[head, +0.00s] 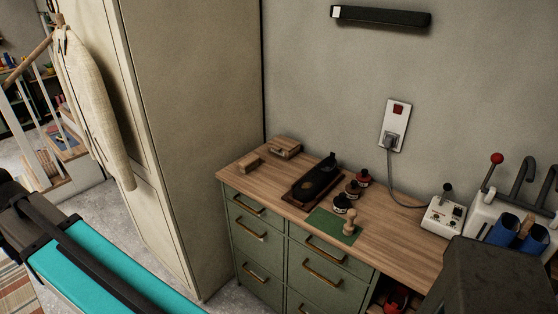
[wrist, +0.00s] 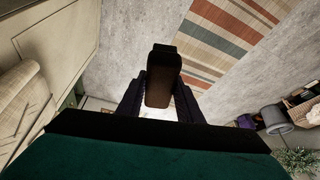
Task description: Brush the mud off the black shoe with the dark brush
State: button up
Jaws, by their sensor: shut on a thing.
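The black shoe (head: 318,180) lies on a dark wooden board on top of the green drawer bench. Its toe points to the lower left. In the wrist view my gripper (wrist: 159,88) is shut on a dark brown, block-shaped thing that looks like the dark brush (wrist: 163,70). It sticks out beyond the fingers, above the floor and away from the bench. My gripper is not in the head view. The shoe is not in the wrist view.
Two brown wooden brushes (head: 285,147) lie at the bench's back left. Several tins (head: 353,188) stand right of the shoe, by a green mat (head: 340,231) with a wooden-handled tool (head: 350,222). A tall cabinet (head: 190,120) rises left of the bench. A striped rug (wrist: 225,35) lies on the floor.

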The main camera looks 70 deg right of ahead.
jog(key=shift+d, duration=0.45)
jog(key=s+d+f+m+g+h+p, duration=0.15)
jog(key=s+d+m, duration=0.3)
jog(key=d, duration=0.85)
jog(key=s+d+m+h, duration=0.25)
jog(key=d+m, duration=0.35)
jog(key=d, duration=0.7)
jog(key=s+d+m+g+h+p, duration=0.1)
jog(key=s+d+m, duration=0.35)
jog(key=d, duration=0.75)
jog(key=s+d+m+g+p, duration=0.1)
jog(key=s+d+m+g, duration=0.2)
jog(key=s+d+m, duration=0.4)
jog(key=s+d+m+g+p, duration=0.1)
jog(key=s+d+m+g, duration=0.3)
jog(key=s+d, duration=1.5)
jog(key=s+m, duration=0.4)
jog(key=s, duration=0.2)
jog(key=shift+s+d+f+p, duration=0.15)
jog(key=shift+s+f+p, duration=0.15)
jog(key=shift+s, duration=0.1)
jog(key=shift+f, duration=0.1)
